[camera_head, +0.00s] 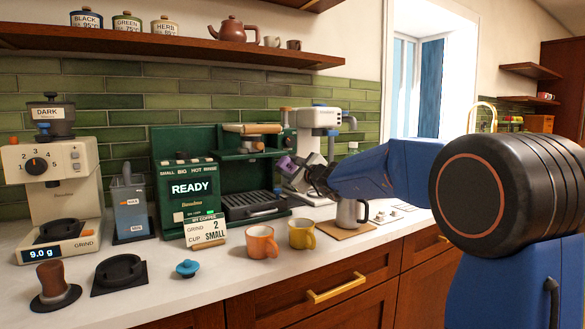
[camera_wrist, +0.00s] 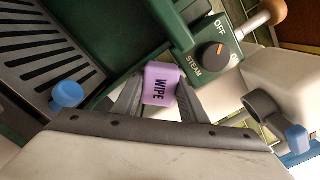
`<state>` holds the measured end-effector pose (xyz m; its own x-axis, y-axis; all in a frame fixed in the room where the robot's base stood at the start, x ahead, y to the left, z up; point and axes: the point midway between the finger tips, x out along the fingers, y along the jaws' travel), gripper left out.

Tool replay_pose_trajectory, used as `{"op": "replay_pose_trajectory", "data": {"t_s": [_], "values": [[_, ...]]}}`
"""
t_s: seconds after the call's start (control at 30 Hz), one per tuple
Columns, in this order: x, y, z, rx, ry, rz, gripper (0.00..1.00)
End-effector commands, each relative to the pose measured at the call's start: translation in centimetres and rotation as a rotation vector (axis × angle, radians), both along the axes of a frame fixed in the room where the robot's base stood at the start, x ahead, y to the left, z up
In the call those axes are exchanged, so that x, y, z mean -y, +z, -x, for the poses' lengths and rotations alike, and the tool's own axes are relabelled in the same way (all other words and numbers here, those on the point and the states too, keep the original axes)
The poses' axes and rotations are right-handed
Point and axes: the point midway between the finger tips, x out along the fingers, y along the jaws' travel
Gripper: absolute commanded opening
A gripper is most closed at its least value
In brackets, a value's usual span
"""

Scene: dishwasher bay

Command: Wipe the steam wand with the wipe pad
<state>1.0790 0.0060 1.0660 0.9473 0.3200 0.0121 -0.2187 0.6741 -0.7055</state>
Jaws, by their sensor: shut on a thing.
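My gripper (camera_head: 298,168) is shut on the purple wipe pad (camera_head: 285,163), in front of the right side of the green coffee machine (camera_head: 174,147). In the wrist view the wipe pad (camera_wrist: 160,84), marked WIPE, sits between both fingers, beside the machine's green body. The black STEAM knob (camera_wrist: 211,56), with an orange mark, is just right of the pad there. I cannot make out the steam wand clearly in either view; the pad and gripper may hide it. I cannot tell whether the pad touches it.
Orange (camera_head: 262,242) and yellow (camera_head: 302,234) cups stand on the counter before the machine. A metal pitcher (camera_head: 351,213) stands on a mat below my arm. A slotted drip tray (camera_wrist: 38,45) is at the wrist view's upper left.

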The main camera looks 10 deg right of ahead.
Motion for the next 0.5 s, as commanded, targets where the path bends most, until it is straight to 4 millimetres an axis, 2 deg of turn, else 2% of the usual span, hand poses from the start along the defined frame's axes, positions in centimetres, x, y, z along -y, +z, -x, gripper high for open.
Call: {"op": "replay_pose_trajectory", "data": {"t_s": [0.03, 0.27, 0.5], "values": [[-0.5, -0.1, 0.0, 0.001, 0.008, 0.001, 0.18], [-0.5, -0.1, 0.1, 0.001, 0.008, 0.002, 0.18], [0.2, -0.1, 1.7, 0.0, 0.005, 0.002, 0.17]]}}
